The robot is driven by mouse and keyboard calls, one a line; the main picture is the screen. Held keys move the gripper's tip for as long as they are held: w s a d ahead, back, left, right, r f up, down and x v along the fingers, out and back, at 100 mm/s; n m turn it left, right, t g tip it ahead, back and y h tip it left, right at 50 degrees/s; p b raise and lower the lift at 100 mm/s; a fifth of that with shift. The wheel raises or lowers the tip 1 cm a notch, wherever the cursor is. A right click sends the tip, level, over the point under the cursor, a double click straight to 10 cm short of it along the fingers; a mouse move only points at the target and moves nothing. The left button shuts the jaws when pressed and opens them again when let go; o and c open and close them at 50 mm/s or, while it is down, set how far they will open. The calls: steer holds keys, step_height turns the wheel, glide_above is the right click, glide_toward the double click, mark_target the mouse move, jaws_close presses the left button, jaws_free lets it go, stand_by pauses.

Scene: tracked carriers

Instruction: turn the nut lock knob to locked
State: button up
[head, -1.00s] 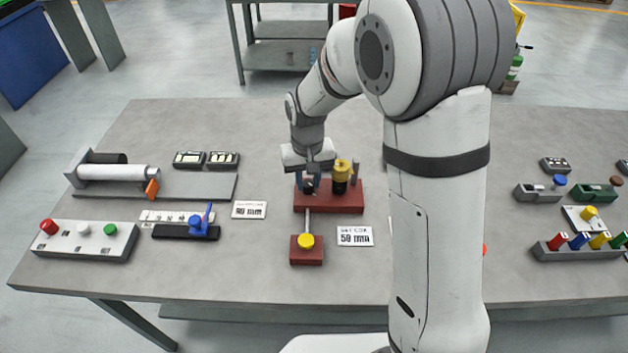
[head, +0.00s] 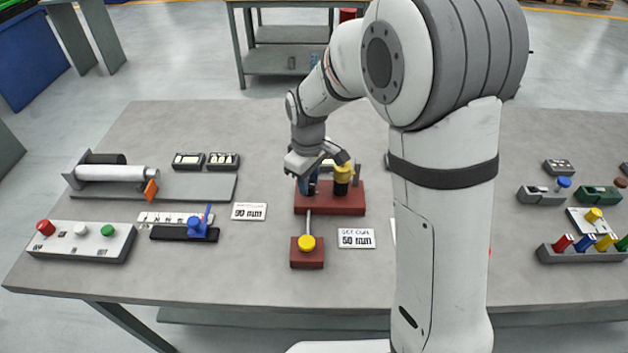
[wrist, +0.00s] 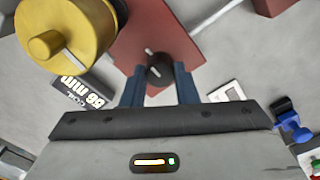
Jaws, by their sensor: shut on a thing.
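The nut lock knob (wrist: 160,72) is a small black knob with a pale line on top, on a dark red base (wrist: 150,28). In the wrist view it sits between the two blue fingers of my gripper (wrist: 159,84), which is shut on it. In the head view my gripper (head: 309,186) comes down at the left end of the red base (head: 340,207), and the knob is hidden there by the fingers. A pale mark shows on the base just beyond the knob. I cannot tell which setting the knob's line points to.
A yellow-topped cylinder (head: 343,173) stands close right of my gripper on the same base. A small red block (head: 307,258) with a yellow knob and a rod is in front. White label cards (head: 356,238) lie nearby. A roller fixture (head: 118,173) stands left.

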mark_target(310, 185)
steer(key=shift+s+d+f, duration=0.1)
steer(key=shift+s+f, duration=0.1)
stand_by(0.4)
steer(key=o, duration=1)
steer(key=shift+r, duration=0.15)
steer(key=shift+w, duration=0.1)
steer(key=shift+r, duration=3.9)
